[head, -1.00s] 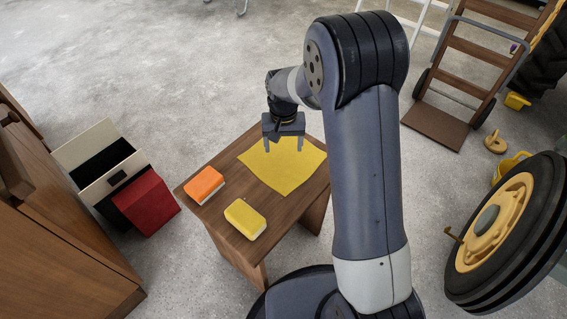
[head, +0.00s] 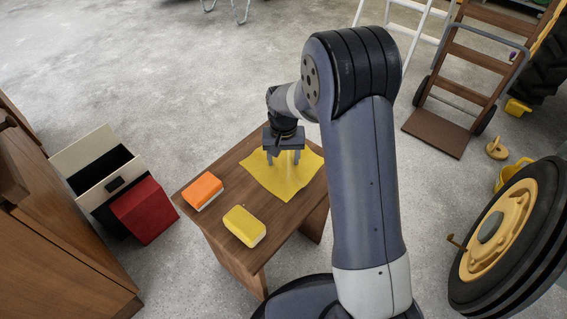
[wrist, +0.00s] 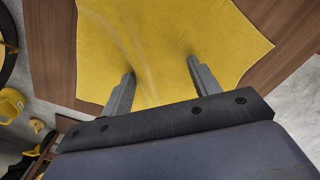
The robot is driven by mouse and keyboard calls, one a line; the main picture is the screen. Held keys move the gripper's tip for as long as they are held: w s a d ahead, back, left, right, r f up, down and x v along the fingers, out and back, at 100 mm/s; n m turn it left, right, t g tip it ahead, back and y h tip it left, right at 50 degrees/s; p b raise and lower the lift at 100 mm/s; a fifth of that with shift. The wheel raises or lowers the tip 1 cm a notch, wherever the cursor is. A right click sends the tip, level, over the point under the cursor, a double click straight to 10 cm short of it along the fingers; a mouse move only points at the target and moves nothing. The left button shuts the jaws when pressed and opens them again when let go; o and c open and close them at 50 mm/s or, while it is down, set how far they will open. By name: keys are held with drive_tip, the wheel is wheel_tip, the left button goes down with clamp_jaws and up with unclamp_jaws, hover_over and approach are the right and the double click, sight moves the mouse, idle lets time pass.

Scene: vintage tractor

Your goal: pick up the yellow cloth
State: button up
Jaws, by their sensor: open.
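The yellow cloth (head: 284,183) lies spread on a small wooden table, with a ridge or wrinkle in its surface. In the wrist view the cloth (wrist: 160,35) fills the upper middle, and its texture is visible. My gripper (head: 283,160) is over the far part of the cloth, pointing down. In the wrist view the two fingers of my gripper (wrist: 160,72) are apart, with cloth showing between them. Their tips are at or very near the cloth; I cannot tell whether they touch it. Nothing is held.
An orange sponge (head: 203,190) and a yellow sponge (head: 244,226) sit on the wooden table (head: 216,222), left of and nearer than the cloth. A red box (head: 145,211) and an open bin (head: 85,160) stand on the floor left. A hand truck (head: 436,133) stands at right.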

drive_tip(key=shift+s+f, duration=0.1)
drive_tip(key=shift+f, duration=0.05)
drive_tip(key=c, duration=1.1)
drive_tip(key=shift+c, duration=0.5)
drive_tip(key=shift+r, duration=0.25)
clamp_jaws()
wheel_tip(320, 180, up, 12)
drive_tip(key=p, duration=0.9)
drive_tip(key=shift+f, duration=0.15)
wheel_tip(320, 180, up, 9)
drive_tip(key=p, duration=0.7)
